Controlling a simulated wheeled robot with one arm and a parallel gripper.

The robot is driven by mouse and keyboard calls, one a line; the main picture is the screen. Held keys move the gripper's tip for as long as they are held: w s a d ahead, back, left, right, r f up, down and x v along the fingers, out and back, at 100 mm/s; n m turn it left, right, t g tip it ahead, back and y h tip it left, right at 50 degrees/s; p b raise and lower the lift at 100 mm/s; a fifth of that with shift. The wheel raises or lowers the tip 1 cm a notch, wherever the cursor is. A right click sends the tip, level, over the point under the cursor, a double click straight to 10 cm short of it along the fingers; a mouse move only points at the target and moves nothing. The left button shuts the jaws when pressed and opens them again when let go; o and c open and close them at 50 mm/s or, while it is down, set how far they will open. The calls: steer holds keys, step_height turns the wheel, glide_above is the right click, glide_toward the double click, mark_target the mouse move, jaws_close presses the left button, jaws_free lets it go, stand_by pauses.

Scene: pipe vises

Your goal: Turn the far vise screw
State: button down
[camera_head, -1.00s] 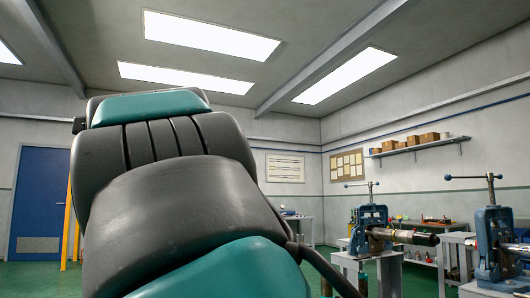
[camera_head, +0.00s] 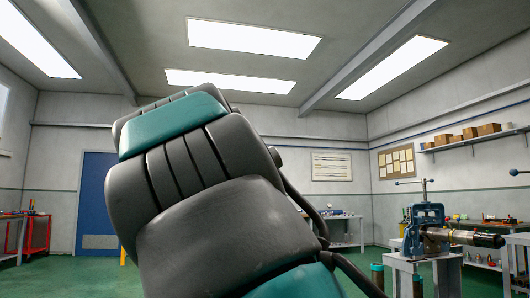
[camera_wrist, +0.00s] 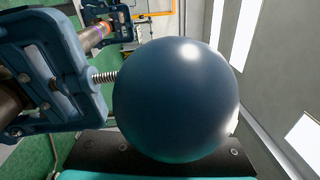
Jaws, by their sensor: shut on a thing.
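In the wrist view a large dark blue ball (camera_wrist: 176,98), which looks like the end knob of a vise handle, fills the middle. My gripper (camera_wrist: 165,160) shows only as a dark bolted plate with a teal edge below it. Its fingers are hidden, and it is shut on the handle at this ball. A blue vise (camera_wrist: 55,60) stands at left with its threaded screw (camera_wrist: 105,77) running behind the ball. In the head view a blue vise (camera_head: 425,225) holds a pipe (camera_head: 465,237). One handle knob (camera_head: 513,172) of another vise shows at the right edge.
Another vise with a pipe (camera_wrist: 95,37) stands behind in the wrist view. In the head view, a grey bench (camera_head: 428,270) carries the vise. My arm covers the centre. A wall shelf (camera_head: 475,138) with boxes hangs at right, and a red cart (camera_head: 35,235) stands far left.

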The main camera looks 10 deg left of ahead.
steer(key=shift+r, duration=0.15)
steer(key=c, duration=0.8)
jaws_free()
steer(key=shift+c, duration=0.2)
steer(key=shift+d, duration=0.15)
